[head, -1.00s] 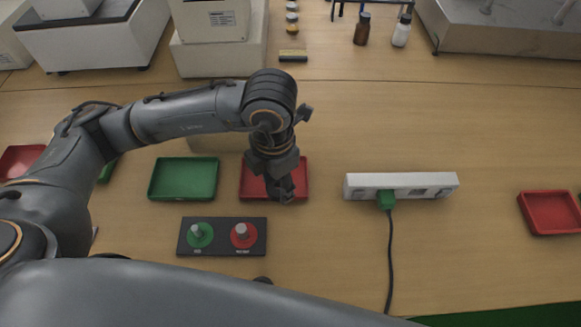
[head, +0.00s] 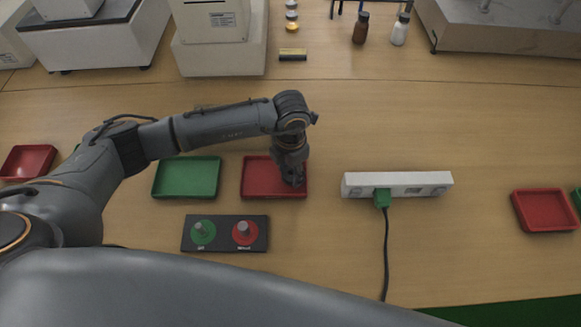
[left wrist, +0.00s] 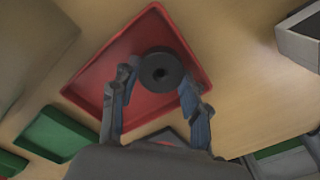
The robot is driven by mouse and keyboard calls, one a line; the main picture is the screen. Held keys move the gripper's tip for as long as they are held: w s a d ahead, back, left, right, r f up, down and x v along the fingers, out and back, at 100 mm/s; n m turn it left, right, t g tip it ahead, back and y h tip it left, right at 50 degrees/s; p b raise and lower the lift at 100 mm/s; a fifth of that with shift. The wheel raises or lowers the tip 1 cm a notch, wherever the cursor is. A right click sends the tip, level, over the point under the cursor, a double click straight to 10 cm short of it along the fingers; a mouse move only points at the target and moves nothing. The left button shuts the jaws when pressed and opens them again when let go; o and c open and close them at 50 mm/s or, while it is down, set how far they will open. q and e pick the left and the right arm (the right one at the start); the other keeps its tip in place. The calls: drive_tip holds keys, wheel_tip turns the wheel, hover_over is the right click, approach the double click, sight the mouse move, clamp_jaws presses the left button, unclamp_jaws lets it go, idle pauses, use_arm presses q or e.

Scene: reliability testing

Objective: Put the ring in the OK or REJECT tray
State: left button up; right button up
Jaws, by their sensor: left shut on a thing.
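A dark ring (left wrist: 161,72) with a central hole shows between the fingertips of my left gripper (left wrist: 158,92) in the left wrist view. My left gripper is shut on the ring, over the red tray (left wrist: 95,85). In the head view my left gripper (head: 292,178) reaches down at the right part of that red tray (head: 258,190), and the ring is hidden there. I cannot tell whether the ring touches the tray floor. A green tray (head: 187,193) lies empty to the left. My right gripper is not in view.
A dark panel (head: 212,246) with a green and a red knob lies in front of the trays. A white power strip (head: 398,185) with a green plug and cable is to the right. Other red trays (head: 545,212) lie at far right and far left.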

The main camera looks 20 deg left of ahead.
use_arm(q)
drive_tip(key=shift+f, duration=0.1)
drive_tip(key=o, duration=1)
drive_tip(key=shift+o, duration=0.2)
drive_tip(key=shift+r, duration=0.3)
wheel_tip(320, 180, up, 12)
drive_tip(key=b, duration=0.2)
